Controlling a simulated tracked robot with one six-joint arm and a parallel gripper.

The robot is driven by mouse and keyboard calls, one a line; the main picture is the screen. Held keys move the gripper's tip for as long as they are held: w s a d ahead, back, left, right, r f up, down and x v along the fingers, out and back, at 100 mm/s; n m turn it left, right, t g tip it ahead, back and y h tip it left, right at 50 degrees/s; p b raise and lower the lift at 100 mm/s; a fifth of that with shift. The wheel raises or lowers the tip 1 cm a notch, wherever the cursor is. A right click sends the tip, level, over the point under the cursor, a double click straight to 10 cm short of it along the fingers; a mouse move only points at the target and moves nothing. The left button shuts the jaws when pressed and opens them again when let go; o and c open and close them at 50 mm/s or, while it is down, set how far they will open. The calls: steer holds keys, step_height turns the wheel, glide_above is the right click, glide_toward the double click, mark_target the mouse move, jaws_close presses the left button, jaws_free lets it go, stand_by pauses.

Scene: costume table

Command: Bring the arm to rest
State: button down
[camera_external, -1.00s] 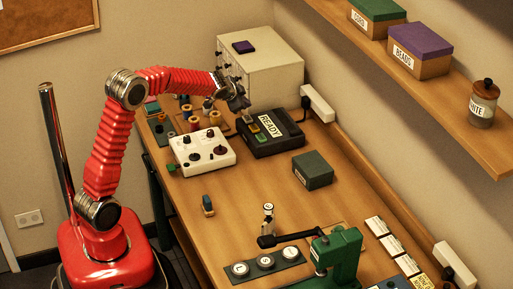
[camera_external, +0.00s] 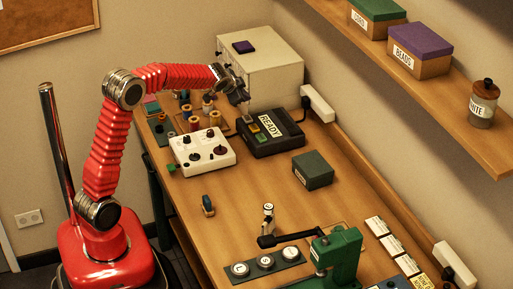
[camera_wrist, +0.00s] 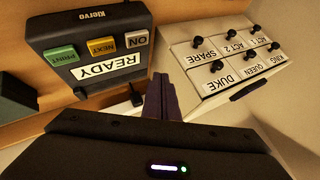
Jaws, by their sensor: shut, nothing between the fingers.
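My gripper (camera_external: 243,100) is at the end of my raised red arm, above the far end of the table. In the external view it hangs in front of the drawer cabinet, close to the black READY box (camera_external: 270,132). In the wrist view my gripper's dark fingers (camera_wrist: 163,95) are together with nothing between them. They point toward the gap between the READY box (camera_wrist: 85,45) and the labelled drawers (camera_wrist: 230,60). I see no contact with either.
A white control box (camera_external: 202,152) with knobs, colored spools (camera_external: 205,120) and a green box (camera_external: 313,170) stand on the wooden table. A green press (camera_external: 338,256) is at the front. A shelf (camera_external: 440,105) with boxes runs along the right.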

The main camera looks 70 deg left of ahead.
steer(key=s+d+f+n+g, duration=0.1)
steer(key=s+d, duration=0.1)
steer(key=s, duration=0.1)
steer(key=s+d+f+g+h, duration=0.1)
steer(key=s+d+f, duration=0.1)
steer(key=s, duration=0.2)
steer(key=s+d+f+n+g, duration=0.1)
steer(key=s+d+f, duration=0.1)
steer(key=s, duration=0.2)
steer(key=shift+d+f+n+h, duration=0.2)
steer(key=shift+d+n+h, duration=0.1)
steer(key=shift+d, duration=0.05)
steer(key=s+d+r+h, duration=0.1)
steer(key=s+d+r, duration=0.2)
steer(key=s+d, duration=1)
steer(key=s+d+r+t+h, duration=0.1)
steer(key=s+d+r, duration=0.3)
steer(key=s+d, duration=0.9)
steer(key=shift+d+r+m+h, duration=0.3)
steer(key=shift+m+h, duration=0.1)
steer(key=shift+h, duration=0.4)
steer(key=c, duration=2.4)
jaws_free()
steer(key=shift+c, duration=0.2)
